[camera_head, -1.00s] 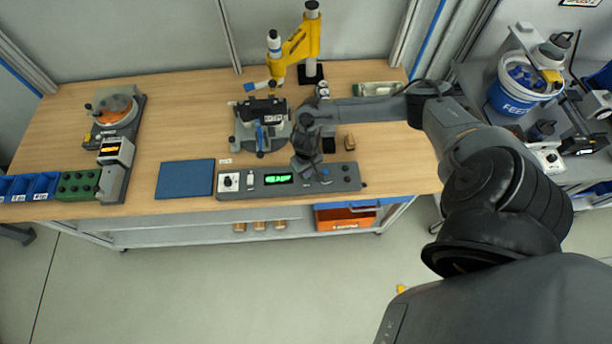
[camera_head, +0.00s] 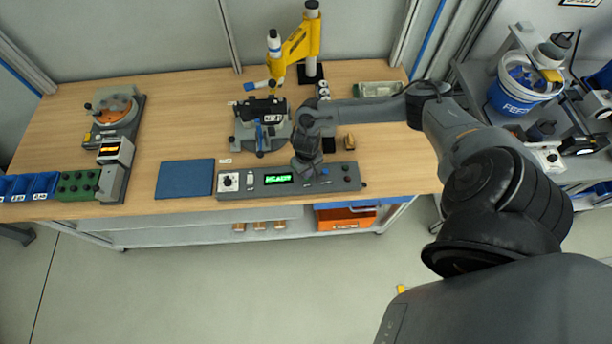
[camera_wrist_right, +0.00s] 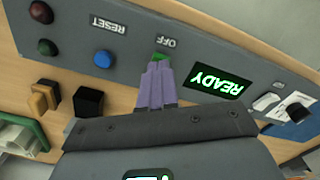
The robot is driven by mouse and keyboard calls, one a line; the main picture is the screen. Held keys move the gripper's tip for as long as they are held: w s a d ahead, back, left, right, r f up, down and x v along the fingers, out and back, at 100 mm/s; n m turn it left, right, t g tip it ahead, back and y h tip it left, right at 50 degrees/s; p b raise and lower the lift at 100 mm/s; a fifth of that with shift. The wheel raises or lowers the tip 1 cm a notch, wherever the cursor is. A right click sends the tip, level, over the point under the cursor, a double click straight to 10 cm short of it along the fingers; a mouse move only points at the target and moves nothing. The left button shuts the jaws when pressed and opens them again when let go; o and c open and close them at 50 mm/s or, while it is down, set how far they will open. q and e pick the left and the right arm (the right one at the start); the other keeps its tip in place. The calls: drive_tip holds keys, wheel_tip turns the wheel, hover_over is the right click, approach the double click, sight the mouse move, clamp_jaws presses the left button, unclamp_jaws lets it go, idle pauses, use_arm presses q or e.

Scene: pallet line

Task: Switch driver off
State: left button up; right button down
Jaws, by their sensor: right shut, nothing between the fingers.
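The grey control panel (camera_head: 205,196) lies along the front edge of the bench; its surface also shows upside down in the right wrist view (camera_wrist_right: 225,50). Its display (camera_wrist_right: 217,82) glows green and reads READY. A green button (camera_wrist_right: 160,57) sits by the OFF label, partly hidden by my fingertips. My right gripper (camera_wrist_right: 157,70) is shut and empty, its purple fingertips at the button's edge; I cannot tell whether they touch it. In the head view my right gripper (camera_head: 306,178) is over the panel, right of the display. My left gripper is not in view.
A blue button (camera_wrist_right: 103,58) by the RESET label and a dark red one (camera_wrist_right: 41,12) are on the same panel. A black fixture (camera_head: 263,110) and a yellow arm stand (camera_head: 297,45) are behind. A blue mat (camera_head: 185,179) lies left of the panel.

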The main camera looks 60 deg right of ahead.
drive_tip(key=shift+f+b, duration=0.3)
drive_tip(key=shift+f, duration=0.4)
drive_tip(key=shift+r, duration=0.1)
drive_tip(key=shift+r+p, duration=0.6)
drive_tip(key=shift+p, duration=0.25)
wheel_tip(320, 180, up, 6)
drive_tip(key=p, duration=0.7)
drive_tip(key=shift+f+p, duration=0.15)
drive_tip(key=shift+p, duration=0.15)
